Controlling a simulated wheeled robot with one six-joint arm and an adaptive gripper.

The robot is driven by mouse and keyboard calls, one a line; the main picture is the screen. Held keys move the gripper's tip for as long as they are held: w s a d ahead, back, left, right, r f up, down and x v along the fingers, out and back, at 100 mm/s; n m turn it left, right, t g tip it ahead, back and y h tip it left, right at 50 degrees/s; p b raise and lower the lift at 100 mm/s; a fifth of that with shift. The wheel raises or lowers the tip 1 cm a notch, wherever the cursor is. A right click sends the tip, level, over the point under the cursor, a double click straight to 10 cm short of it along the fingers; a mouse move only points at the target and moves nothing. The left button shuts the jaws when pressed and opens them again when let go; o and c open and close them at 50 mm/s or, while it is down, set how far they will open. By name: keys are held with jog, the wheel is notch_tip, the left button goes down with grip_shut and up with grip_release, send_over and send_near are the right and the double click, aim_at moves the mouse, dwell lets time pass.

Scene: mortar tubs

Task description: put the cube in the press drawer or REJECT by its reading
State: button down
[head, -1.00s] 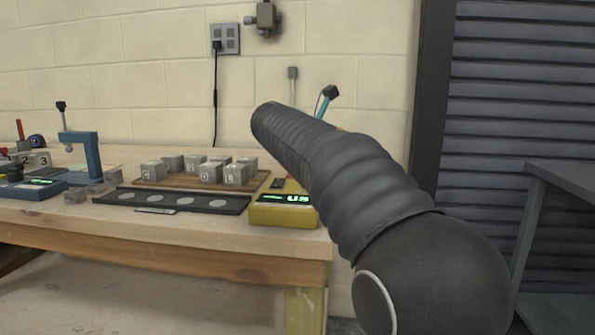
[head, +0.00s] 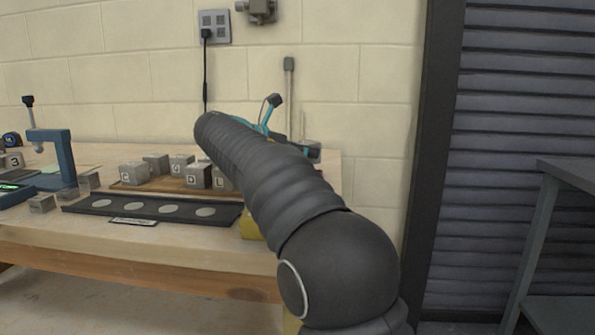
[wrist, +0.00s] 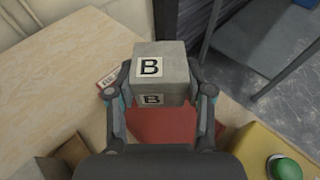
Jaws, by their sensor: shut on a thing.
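My gripper (wrist: 160,95) is shut on a grey cube (wrist: 175,62) with a black letter B on its top and side faces. In the wrist view the cube sits over a flat red surface (wrist: 160,125), with a small red and white label (wrist: 108,78) beside it. I cannot tell whether the cube touches the red surface. In the head view my arm hides most of the gripper. A yellow device with a green button (wrist: 281,168) is at the lower right of the wrist view; in the head view only its yellow edge (head: 251,225) shows, its display hidden.
Several lettered grey cubes (head: 199,176) stand on a wooden board (head: 120,187). A black strip with pale discs (head: 187,219) lies in front. A blue frame (head: 66,160) stands at the left. A grey metal stand (head: 548,220) is at the right. Floor shows past the bench edge.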

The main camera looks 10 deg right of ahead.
jog(key=shift+w+a+f, duration=0.2)
jog(key=shift+a+f, duration=0.15)
jog(key=shift+a, duration=0.15)
jog(key=shift+f+b, duration=0.7)
jog(key=shift+f, duration=1.3)
jog(key=shift+c, duration=2.2)
grip_release()
jog(key=shift+f, duration=0.1)
jog(key=shift+a+r, duration=0.1)
jog(key=shift+r, duration=0.1)
jog(key=p+v, duration=0.2)
jog(key=v, duration=0.9)
jog(key=shift+s+a+r, duration=0.1)
jog(key=shift+s+a, duration=0.15)
jog(key=shift+a, duration=0.05)
